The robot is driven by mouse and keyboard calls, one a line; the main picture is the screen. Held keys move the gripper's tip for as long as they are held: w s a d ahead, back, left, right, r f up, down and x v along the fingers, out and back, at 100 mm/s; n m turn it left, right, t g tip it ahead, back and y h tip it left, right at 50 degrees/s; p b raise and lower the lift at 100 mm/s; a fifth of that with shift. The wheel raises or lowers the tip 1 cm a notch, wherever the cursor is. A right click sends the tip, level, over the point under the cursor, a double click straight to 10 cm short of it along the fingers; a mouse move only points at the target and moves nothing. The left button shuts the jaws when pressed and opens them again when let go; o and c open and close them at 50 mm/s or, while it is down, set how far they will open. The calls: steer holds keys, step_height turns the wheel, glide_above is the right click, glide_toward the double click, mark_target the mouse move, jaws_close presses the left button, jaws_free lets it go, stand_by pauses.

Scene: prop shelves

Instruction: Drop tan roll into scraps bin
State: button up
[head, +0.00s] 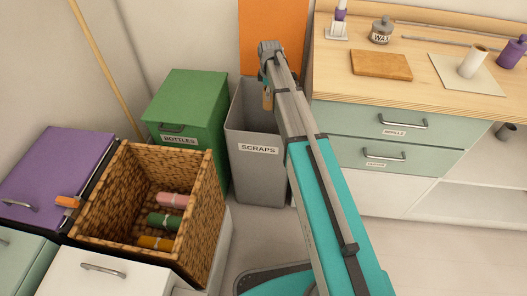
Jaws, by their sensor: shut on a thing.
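The scraps bin (259,175) is a tall grey open bin with a "SCRAPS" label, standing between the green bottles box and the drawer counter. My gripper (267,87) is over the back part of the bin's opening, mostly hidden by my arm. It is shut on the tan roll (267,101), which hangs below it, roughly upright. Only a small part of the roll shows. I cannot tell how far the roll is above or below the bin's rim.
A green "BOTTLES" box (185,105) stands left of the bin. A wicker basket (205,215) with pink, green and orange rolls is at front left, beside a purple box (55,180).

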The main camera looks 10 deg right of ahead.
steer(key=shift+f+b, duration=0.6)
steer(key=shift+f, duration=0.25)
steer(key=o, duration=1.2)
steer(key=shift+o, duration=0.2)
steer(key=shift+s, duration=0.1)
steer(key=s+m, duration=1.4)
steer(key=s, duration=1.6)
step_height(320, 180, up, 28)
steer(key=w+p, duration=0.1)
steer(key=p, duration=2.6)
steer(key=shift+f+p, duration=0.15)
steer(key=shift+p, duration=0.2)
